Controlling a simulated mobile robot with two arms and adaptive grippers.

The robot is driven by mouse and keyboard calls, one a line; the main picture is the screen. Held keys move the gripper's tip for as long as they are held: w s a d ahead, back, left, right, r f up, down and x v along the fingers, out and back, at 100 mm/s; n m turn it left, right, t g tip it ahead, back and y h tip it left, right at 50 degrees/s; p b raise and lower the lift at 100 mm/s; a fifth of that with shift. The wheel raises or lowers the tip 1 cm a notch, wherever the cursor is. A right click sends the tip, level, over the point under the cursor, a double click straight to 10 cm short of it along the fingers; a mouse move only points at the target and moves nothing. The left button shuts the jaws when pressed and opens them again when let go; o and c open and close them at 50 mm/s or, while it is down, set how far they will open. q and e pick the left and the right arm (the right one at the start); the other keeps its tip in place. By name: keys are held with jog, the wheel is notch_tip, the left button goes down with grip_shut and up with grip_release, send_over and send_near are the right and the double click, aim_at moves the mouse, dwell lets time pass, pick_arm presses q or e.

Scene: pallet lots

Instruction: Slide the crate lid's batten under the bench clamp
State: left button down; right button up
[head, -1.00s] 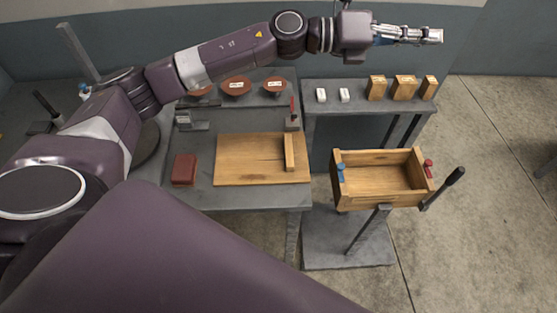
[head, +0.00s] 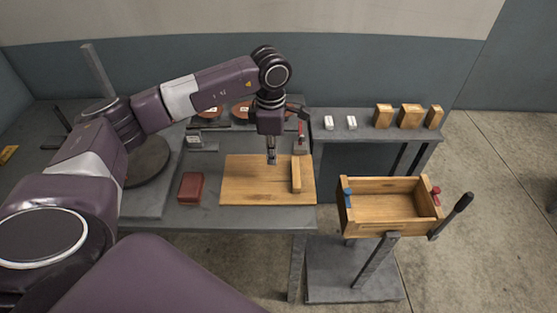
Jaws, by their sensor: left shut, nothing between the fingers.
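The crate lid (head: 246,183) is a flat wooden board lying on the grey bench. Its batten (head: 297,174) is a lighter strip running front to back near the lid's right end. The bench clamp (head: 300,148), a grey block with a red handle, stands just behind the batten's far end; I cannot tell whether they touch. My left gripper (head: 271,158) points down over the lid's back part, left of the batten and the clamp. It is shut and empty, and I cannot tell whether its tips touch the board. My right gripper is out of view.
A dark red box (head: 191,187) lies left of the lid. An open wooden crate (head: 390,222) sits on a stand to the right. Brown discs (head: 241,110) lie behind. White blocks (head: 351,122) and wooden blocks (head: 411,116) line the back shelf.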

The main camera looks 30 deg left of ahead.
aim_at(295, 176)
pick_arm(q)
notch_tip(295, 176, down, 7)
jog(key=shift+s+f+p, duration=0.1)
jog(key=shift+p, duration=1)
jog(key=d, duration=0.1)
jog(key=w+d+p, duration=0.1)
jog(key=shift+w+d+f+p, duration=0.25)
jog(key=shift+d+f+p, duration=0.05)
jog(key=shift+d+p, duration=0.1)
jog(key=shift+w+d+f, duration=0.15)
jog(key=shift+w+d, duration=0.2)
jog(key=shift+d, duration=0.1)
jog(key=shift+w+d+f+b, duration=0.15)
jog(key=shift+w+d+b, duration=0.05)
jog(key=shift+d+b, duration=0.25)
jog(key=shift+w+d+b, duration=0.3)
jog(key=shift+d+b, duration=0.2)
jog(key=shift+b, duration=0.05)
